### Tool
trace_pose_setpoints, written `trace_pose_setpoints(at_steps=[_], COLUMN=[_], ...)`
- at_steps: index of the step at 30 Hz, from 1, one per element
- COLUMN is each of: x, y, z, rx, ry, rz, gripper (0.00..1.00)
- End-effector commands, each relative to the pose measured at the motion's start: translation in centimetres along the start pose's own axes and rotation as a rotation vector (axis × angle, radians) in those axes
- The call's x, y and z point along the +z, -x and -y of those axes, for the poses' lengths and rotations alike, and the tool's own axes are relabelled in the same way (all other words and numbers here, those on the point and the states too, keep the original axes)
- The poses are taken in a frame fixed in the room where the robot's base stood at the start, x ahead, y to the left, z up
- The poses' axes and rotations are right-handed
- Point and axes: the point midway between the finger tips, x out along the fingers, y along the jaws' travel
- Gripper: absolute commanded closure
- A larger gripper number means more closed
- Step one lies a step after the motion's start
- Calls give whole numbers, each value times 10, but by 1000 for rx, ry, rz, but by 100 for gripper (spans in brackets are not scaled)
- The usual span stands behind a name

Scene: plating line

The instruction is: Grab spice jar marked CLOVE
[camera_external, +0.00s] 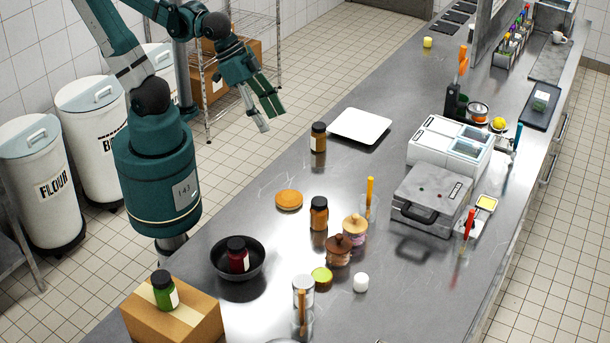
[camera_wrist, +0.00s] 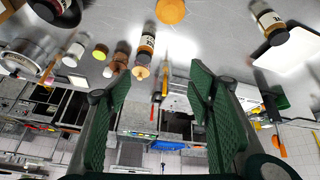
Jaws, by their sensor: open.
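Several dark-lidded spice jars show; I cannot read CLOVE on any label. A brown jar (camera_external: 318,138) stands upright by a white tray; it also shows at the upper right of the wrist view (camera_wrist: 268,20). An orange jar (camera_external: 319,214) stands mid-counter, also in the wrist view (camera_wrist: 147,42). A dark red jar (camera_external: 237,256) stands in a black pan (camera_external: 262,266). A green jar (camera_external: 164,292) stands on a cardboard box (camera_external: 190,333). My gripper (camera_external: 272,121) is open and empty, raised left of the brown jar; its fingers frame the wrist view (camera_wrist: 160,78).
The white tray (camera_external: 360,126) lies behind the brown jar. An orange disc (camera_external: 289,199), small lidded pots (camera_external: 338,250) and a glass with a yellow stick (camera_external: 370,192) crowd the middle. A grey press (camera_external: 433,197) stands right.

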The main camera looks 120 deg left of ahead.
Motion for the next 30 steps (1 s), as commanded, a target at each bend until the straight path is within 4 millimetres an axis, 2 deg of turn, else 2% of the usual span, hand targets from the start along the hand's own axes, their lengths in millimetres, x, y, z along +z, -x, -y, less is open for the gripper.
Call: trace_pose_setpoints(at_steps=[15, 30], x=[-20, -18], y=[-52, -103], z=[77, 162], rx=[-119, -241], ry=[335, 666], rz=[103, 187], gripper=[48, 48])
